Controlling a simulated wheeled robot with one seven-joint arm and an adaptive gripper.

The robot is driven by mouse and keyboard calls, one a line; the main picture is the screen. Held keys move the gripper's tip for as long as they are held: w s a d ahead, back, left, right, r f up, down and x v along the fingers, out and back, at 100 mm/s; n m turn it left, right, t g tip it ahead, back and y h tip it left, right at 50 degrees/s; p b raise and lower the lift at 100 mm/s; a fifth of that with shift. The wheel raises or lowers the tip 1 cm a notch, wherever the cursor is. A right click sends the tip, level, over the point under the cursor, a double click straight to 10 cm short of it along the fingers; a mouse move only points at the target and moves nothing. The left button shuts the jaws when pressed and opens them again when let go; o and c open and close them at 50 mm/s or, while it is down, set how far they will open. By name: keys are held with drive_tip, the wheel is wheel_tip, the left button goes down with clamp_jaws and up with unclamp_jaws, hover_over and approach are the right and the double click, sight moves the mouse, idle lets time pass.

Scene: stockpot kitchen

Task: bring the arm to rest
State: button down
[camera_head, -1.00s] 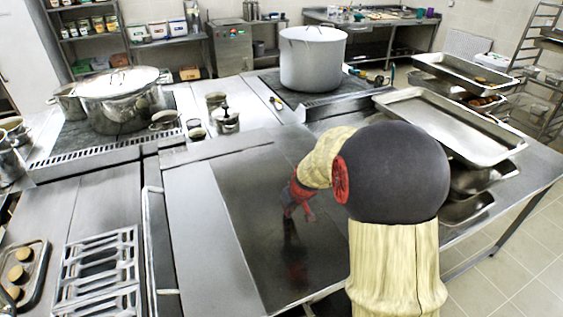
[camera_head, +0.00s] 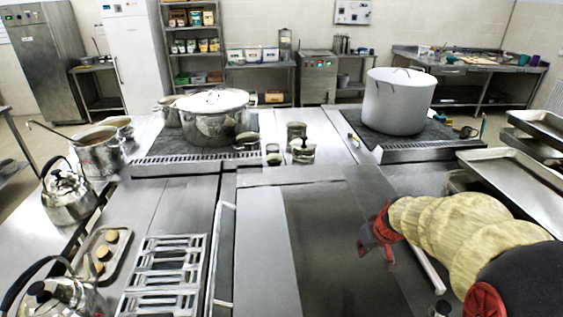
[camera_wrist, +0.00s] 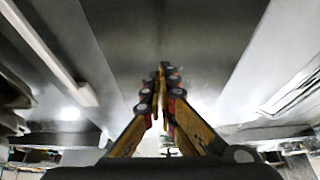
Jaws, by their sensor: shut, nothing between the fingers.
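My gripper (camera_head: 376,241) shows in the head view at the end of my arm, right of centre, over the dark steel counter surface (camera_head: 325,270). In the wrist view my gripper (camera_wrist: 162,72) has its two fingers together at the tips, with nothing between them. The fingers are apart from the pots.
A tall stockpot (camera_head: 398,103) stands at the back right and a lidded pot (camera_head: 222,122) on the left grill. Metal trays (camera_head: 520,185) lie at the right. Kettles (camera_head: 68,195) and a metal rack (camera_head: 165,280) are at the left. The middle counter is clear.

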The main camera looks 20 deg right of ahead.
drive_tip(key=s+a+r+m+g, duration=0.1)
drive_tip(key=s+a+m+g, duration=0.1)
drive_tip(key=s+a, duration=0.6)
drive_tip(key=s+a+r+n+t, duration=0.1)
drive_tip(key=s+a+r+n, duration=0.1)
drive_tip(key=s+a+r, duration=0.2)
drive_tip(key=s+a+r+n+t+y, duration=0.1)
drive_tip(key=s+a+r+n, duration=0.1)
drive_tip(key=s+a+r, duration=0.3)
drive_tip(key=shift+a+r+t, duration=0.4)
drive_tip(key=shift+a+r, duration=1.35)
drive_tip(key=shift+a, duration=0.75)
drive_tip(key=shift+s, duration=0.1)
